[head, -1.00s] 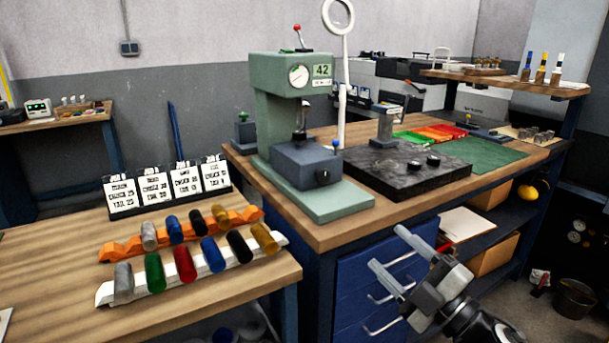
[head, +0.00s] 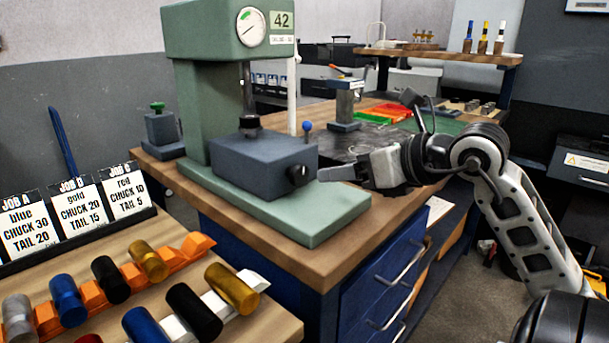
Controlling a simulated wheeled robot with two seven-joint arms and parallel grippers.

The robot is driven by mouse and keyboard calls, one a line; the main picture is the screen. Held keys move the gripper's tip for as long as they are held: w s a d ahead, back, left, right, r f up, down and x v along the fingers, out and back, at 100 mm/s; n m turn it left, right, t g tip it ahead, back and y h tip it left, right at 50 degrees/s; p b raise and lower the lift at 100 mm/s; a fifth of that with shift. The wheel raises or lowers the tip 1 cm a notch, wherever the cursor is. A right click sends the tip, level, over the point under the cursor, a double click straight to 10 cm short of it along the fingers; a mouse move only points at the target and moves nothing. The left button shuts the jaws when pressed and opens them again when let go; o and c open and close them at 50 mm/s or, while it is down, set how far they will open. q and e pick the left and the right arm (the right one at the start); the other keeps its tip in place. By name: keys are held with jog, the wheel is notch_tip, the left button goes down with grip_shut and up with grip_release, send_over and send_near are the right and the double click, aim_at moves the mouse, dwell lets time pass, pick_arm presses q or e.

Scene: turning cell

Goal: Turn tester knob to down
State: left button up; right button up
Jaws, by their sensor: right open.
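The green tester (head: 195,110) stands on the wooden bench, with a round dial and a "42" plate on its head. Its black knob (head: 298,175) sits on the right-hand face of the blue-grey block (head: 262,160) above the green base. Which way the knob points is too small to tell. My right gripper (head: 324,174) is just right of the knob, level with it, fingers toward it, with a small gap showing. It is open and holds nothing that I can see. One finger largely hides the other. My left gripper is out of view.
A blue-tipped lever (head: 307,128) rises beside the block. A black plate (head: 370,140) with a small press lies behind my right gripper. Job cards (head: 75,215) and racks of coloured cylinders (head: 190,245) are on the left table. The green base's front is clear.

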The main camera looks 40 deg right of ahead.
aim_at(303, 175)
pick_arm(q)
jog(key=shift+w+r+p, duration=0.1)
jog(key=shift+p, duration=0.2)
pick_arm(e)
jog(key=x, duration=0.9)
jog(key=shift+w, duration=0.15)
jog(key=c, duration=0.9)
jog(key=shift+a+f+n+b, duration=0.1)
jog(key=shift+f+n+b, duration=0.15)
jog(key=shift+b, duration=0.45)
jog(key=shift+c, duration=0.2)
jog(key=shift+n+h+b, duration=0.25)
jog(key=shift+h+b, duration=0.05)
jog(key=shift+b, duration=0.1)
jog(key=shift+r, duration=0.2)
jog(key=o, duration=0.8)
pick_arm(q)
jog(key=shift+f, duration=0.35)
pick_arm(e)
jog(key=shift+o, duration=0.7)
